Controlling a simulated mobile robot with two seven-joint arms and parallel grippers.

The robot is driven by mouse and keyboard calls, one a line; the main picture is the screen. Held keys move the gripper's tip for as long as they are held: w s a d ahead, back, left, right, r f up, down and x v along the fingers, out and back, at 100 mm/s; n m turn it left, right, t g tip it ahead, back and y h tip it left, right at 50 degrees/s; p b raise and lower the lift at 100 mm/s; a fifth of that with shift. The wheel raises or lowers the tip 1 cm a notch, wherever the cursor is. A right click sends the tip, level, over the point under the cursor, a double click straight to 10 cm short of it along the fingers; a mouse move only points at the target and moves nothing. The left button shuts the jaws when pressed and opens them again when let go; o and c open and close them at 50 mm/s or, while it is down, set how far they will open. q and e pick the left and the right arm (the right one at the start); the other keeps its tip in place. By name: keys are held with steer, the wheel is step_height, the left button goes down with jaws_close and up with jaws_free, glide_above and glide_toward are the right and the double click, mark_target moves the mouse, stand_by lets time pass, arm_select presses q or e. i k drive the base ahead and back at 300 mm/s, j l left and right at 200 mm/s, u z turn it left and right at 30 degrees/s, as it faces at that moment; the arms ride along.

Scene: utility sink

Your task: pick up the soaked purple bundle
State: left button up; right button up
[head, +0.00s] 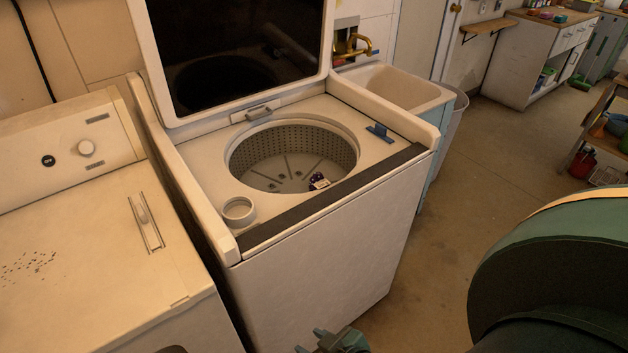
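A small dark purple and white bundle (319,181) lies in the drum (290,155) of the open-topped washing machine (320,270), near the drum's front right wall. Its lower part is partly hidden by the drum rim. My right gripper (333,343) shows only in part at the bottom edge, low in front of the washing machine and well apart from the bundle. Its fingers are cut off by the frame, so I cannot tell whether it is open or shut. My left gripper is not in view.
The washer's lid (240,50) stands raised behind the drum opening. A blue clip-like item (380,132) lies on the washer top. A second appliance (100,260) stands close on the left. A utility sink (395,88) is behind right. Open floor (500,150) lies to the right.

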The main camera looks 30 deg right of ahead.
mark_target(317, 182)
steer(key=l, duration=0.4)
steer(key=i+l+z, duration=0.1)
steer(key=l, duration=0.35)
steer(key=i+l, duration=0.1)
steer(key=l, duration=0.3)
steer(key=i+l+z, duration=0.1)
steer(key=l, duration=0.3)
